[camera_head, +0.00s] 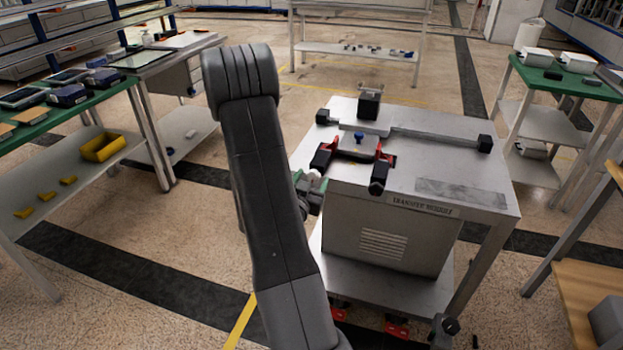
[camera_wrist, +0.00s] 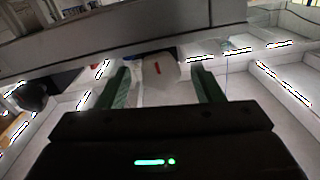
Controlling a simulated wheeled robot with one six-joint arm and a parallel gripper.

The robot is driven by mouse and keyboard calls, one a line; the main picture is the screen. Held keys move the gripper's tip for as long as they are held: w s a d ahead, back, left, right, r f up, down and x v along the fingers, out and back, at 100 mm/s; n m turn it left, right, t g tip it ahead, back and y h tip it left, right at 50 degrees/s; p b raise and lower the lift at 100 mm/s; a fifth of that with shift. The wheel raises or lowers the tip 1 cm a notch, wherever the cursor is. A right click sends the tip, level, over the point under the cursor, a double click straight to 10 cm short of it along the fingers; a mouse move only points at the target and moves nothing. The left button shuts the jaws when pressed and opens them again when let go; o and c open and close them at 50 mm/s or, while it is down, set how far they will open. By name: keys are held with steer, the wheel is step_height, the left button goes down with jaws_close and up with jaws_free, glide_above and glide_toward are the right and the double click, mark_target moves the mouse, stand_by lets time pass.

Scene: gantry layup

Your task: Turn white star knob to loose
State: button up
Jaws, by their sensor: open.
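The white star knob (camera_wrist: 160,80) shows as a pale shape with a short red mark in the wrist view. It lies between the two green fingers of my gripper (camera_wrist: 163,72), with gaps at both sides. My gripper is open and the fingers do not appear to press on the knob. In the head view the knob (camera_head: 314,182) is a small white shape at the left side of the grey transfer module (camera_head: 440,165), partly hidden by my gripper (camera_head: 308,181) and arm. The knob's turn position is hard to read.
A metal bar (camera_wrist: 130,32) crosses close above the fingers in the wrist view. On the module's top are red and black clamps (camera_head: 383,163), a blue knob (camera_head: 358,136) and a black block (camera_head: 369,101).

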steer(key=shift+w, duration=0.15)
steer(key=shift+c, duration=0.4)
steer(key=c, duration=0.9)
